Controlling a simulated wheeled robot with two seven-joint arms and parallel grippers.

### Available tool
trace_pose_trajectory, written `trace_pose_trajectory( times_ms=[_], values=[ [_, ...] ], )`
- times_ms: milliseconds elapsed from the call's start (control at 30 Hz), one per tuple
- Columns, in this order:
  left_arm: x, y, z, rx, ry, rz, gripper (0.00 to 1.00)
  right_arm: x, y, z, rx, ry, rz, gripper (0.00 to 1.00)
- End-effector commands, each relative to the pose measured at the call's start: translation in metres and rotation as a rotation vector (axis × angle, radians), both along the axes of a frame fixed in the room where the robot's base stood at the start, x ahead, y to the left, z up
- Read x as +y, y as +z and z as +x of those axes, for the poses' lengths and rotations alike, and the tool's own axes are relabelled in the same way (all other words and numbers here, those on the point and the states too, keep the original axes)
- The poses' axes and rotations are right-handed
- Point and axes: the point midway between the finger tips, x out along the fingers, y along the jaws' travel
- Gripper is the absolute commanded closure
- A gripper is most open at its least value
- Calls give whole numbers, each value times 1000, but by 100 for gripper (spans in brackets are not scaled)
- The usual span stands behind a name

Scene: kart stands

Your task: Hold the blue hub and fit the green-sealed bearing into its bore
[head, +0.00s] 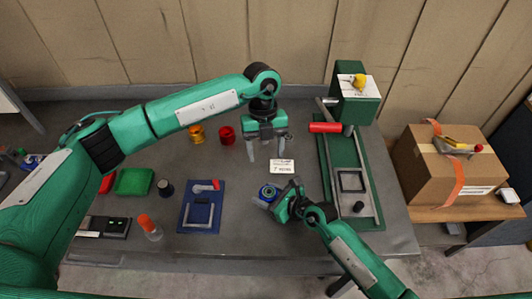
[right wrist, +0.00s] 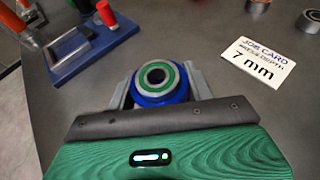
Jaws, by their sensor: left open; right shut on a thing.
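My right gripper (right wrist: 158,90) is shut on the hub, one finger on each side. The green-sealed bearing (right wrist: 160,77) has a silver outer ring, a green seal and a dark centre hole. It sits in the top of the hub, facing up; how deep it sits, I cannot tell. My left gripper (head: 267,152) is open and empty, pointing down above the table behind the hub.
A white job card (head: 281,166) reading 7 mm lies behind the hub. A blue stand (head: 199,222) is to the left. Orange and red pots (head: 227,135) stand further back.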

Motion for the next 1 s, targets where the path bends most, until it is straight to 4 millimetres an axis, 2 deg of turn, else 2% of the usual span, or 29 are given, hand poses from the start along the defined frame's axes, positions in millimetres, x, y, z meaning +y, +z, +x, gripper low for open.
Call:
trace_pose_trajectory(
  times_ms=[167, 200, 300, 667, 867, 1000],
  values=[
    [0, 0, 0, 0, 0, 0, 39, 0, 1, 1, -1, -1, 1, 81],
    [0, 0, 0, 0, 0, 0, 39, 0, 1, 1, -1, -1, 1, 42],
    [0, 0, 0, 0, 0, 0, 39, 0, 1, 0, -1, -1, 1, 23],
    [0, 0, 0, 0, 0, 0, 39, -4, 2, -2, 0, -1, 0, 23],
    [0, 0, 0, 0, 0, 0, 39, -26, 13, -19, -2, 0, -3, 23],
    [0, 0, 0, 0, 0, 0, 39, -50, 25, -37, -1, 0, -3, 23]
  ],
)
